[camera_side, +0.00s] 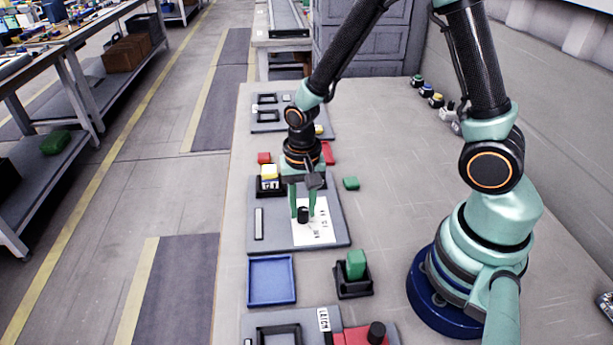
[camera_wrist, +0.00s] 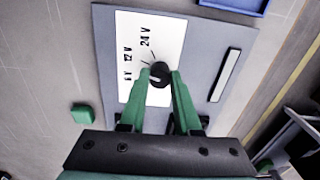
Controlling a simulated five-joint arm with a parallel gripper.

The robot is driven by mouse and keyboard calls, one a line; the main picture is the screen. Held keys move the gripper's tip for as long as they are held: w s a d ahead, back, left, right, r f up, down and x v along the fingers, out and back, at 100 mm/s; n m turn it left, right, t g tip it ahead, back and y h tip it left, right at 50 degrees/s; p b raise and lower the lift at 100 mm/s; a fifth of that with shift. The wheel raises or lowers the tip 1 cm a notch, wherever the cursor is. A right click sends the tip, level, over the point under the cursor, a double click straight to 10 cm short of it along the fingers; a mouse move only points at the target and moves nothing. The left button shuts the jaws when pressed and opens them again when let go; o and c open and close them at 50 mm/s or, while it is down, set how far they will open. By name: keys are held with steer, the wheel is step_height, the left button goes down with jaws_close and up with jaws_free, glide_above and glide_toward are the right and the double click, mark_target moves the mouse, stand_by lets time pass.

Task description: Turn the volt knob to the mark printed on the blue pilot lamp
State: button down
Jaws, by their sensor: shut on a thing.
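The volt knob (camera_side: 303,215) is a small black knob on a white card (camera_side: 318,232) on a grey panel. In the wrist view the knob (camera_wrist: 160,74) sits beside the printed marks 6 V, 12 V and 24 V (camera_wrist: 146,36). A pale line shows on its face, but I cannot tell which mark it points at. My gripper (camera_side: 302,211) points down with its green fingers on both sides of the knob, shut on it; the fingers (camera_wrist: 160,80) also show in the wrist view. I cannot make out a blue pilot lamp or its print for certain.
Small coloured devices (camera_side: 427,90) stand in a row by the right wall. A blue tray (camera_side: 271,280), a green block (camera_side: 356,264) in a black holder and a red box (camera_side: 357,336) lie nearer. A small green block (camera_side: 351,184) lies right of the panel.

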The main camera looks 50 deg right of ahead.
mark_target(303, 210)
steer(key=shift+m, duration=0.6)
steer(key=c, duration=0.6)
jaws_free()
step_height(303, 210, up, 12)
steer(key=shift+r, duration=0.1)
